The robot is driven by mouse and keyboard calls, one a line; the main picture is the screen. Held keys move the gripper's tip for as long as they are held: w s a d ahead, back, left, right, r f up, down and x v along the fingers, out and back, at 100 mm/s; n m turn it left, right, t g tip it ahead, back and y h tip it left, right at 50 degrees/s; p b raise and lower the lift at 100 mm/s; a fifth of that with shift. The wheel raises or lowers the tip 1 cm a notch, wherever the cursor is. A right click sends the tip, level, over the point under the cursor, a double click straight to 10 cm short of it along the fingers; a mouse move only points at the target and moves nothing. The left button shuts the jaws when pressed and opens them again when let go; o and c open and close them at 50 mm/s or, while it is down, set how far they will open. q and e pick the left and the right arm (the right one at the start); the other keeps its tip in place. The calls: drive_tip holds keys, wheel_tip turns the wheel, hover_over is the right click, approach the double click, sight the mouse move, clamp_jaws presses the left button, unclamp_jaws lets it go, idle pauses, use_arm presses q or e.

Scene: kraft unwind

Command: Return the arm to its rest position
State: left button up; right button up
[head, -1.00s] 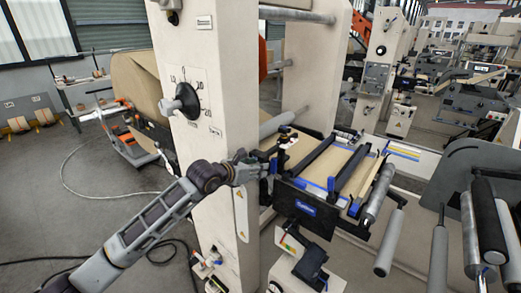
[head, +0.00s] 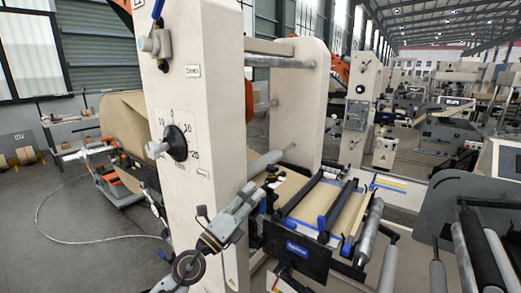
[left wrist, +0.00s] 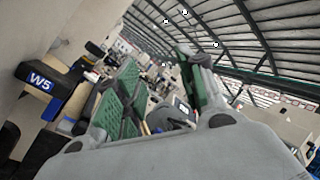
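My left arm comes in from the bottom of the head view in front of the cream machine column (head: 185,100). My left gripper (head: 256,191) points up and right beside the column, left of the splice table with brown kraft web (head: 297,192). In the left wrist view its two green-padded fingers (left wrist: 160,85) stand apart with nothing visible between them. The gripper looks empty. My right gripper is in neither view.
A black dial with a knob (head: 176,143) sticks out of the column. A black block labelled W5 (left wrist: 40,84) is close on the left of the wrist view. Rollers (head: 370,230) stand at the right. Open floor (head: 70,260) lies at the left.

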use_arm(q)
drive_tip(key=a+f+n+t+y, duration=0.1)
drive_tip(key=a+f+n+y, duration=0.2)
drive_tip(key=a+n+y, duration=0.4)
drive_tip(key=s+a+f+n+t+y, duration=0.1)
drive_tip(key=a+f+n+y, duration=0.1)
drive_tip(key=a+n+y, duration=0.45)
drive_tip(key=a+f+n+t+y, duration=0.1)
drive_tip(key=a+f+n+y, duration=0.25)
drive_tip(key=n, duration=0.55)
drive_tip(key=s+a+f+n+g+y, duration=0.2)
drive_tip(key=s+a+f+n+g, duration=0.15)
drive_tip(key=f, duration=0.35)
drive_tip(key=s+f+n+g+h, duration=0.45)
drive_tip(key=s+f+g, duration=0.85)
drive_tip(key=s+f, duration=0.85)
drive_tip(key=s+f+g, duration=0.1)
drive_tip(key=s+f, duration=0.1)
drive_tip(key=f, duration=1.4)
drive_tip(key=s+f, duration=0.2)
drive_tip(key=f, duration=1.4)
drive_tip(key=s+a+f+g, duration=0.1)
drive_tip(key=s+a+f, duration=0.2)
drive_tip(key=s+f, duration=1.6)
drive_tip(key=s, duration=0.3)
drive_tip(key=shift+s+f+y, duration=0.15)
drive_tip(key=shift+f+y, duration=0.05)
drive_tip(key=shift+y, duration=0.15)
